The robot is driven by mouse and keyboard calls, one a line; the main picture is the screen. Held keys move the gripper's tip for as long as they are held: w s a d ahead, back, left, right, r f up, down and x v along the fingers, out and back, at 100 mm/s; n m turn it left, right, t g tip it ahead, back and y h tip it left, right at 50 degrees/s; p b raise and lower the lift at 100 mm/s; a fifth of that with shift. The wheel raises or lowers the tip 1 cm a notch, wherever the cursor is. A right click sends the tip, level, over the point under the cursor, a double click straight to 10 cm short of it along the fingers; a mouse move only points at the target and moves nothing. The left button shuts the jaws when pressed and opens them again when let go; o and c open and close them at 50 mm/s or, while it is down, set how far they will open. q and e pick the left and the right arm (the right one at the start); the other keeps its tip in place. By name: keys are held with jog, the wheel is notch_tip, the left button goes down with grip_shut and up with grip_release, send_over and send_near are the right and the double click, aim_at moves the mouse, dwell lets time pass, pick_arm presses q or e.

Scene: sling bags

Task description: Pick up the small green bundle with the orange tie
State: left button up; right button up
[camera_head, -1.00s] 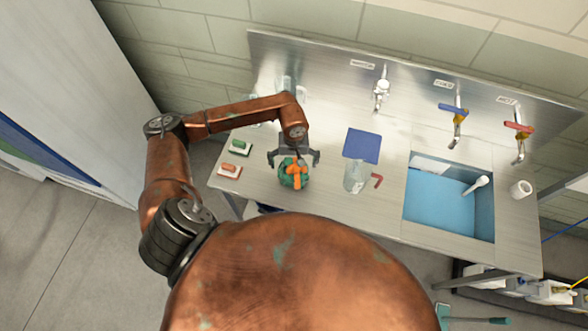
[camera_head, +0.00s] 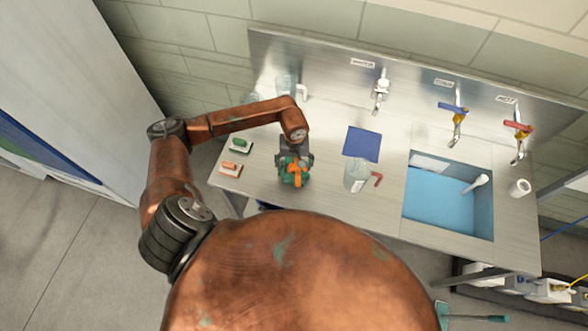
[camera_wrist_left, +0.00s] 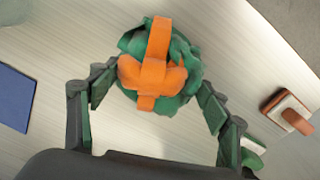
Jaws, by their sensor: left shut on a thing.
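The small green bundle with an orange tie (camera_head: 294,177) is at the front left part of the metal counter. In the left wrist view the bundle (camera_wrist_left: 155,68) shows from above, its orange tie crossing the green leafy-looking body. My left gripper (camera_head: 293,165) is shut on it. In the left wrist view the fingers of my left gripper (camera_wrist_left: 155,90) press in from both sides. I cannot tell whether the bundle is clear of the counter. My right gripper is not in view.
Two small pads with a green piece (camera_head: 240,145) and an orange piece (camera_head: 230,168) lie to the left. A blue mat (camera_head: 362,144) and a clear jug with a red handle (camera_head: 357,174) stand to the right, before a blue sink (camera_head: 440,205). Clear glassware (camera_head: 286,86) stands behind my arm.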

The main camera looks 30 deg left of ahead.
pick_arm(q)
jog(key=c, duration=0.5)
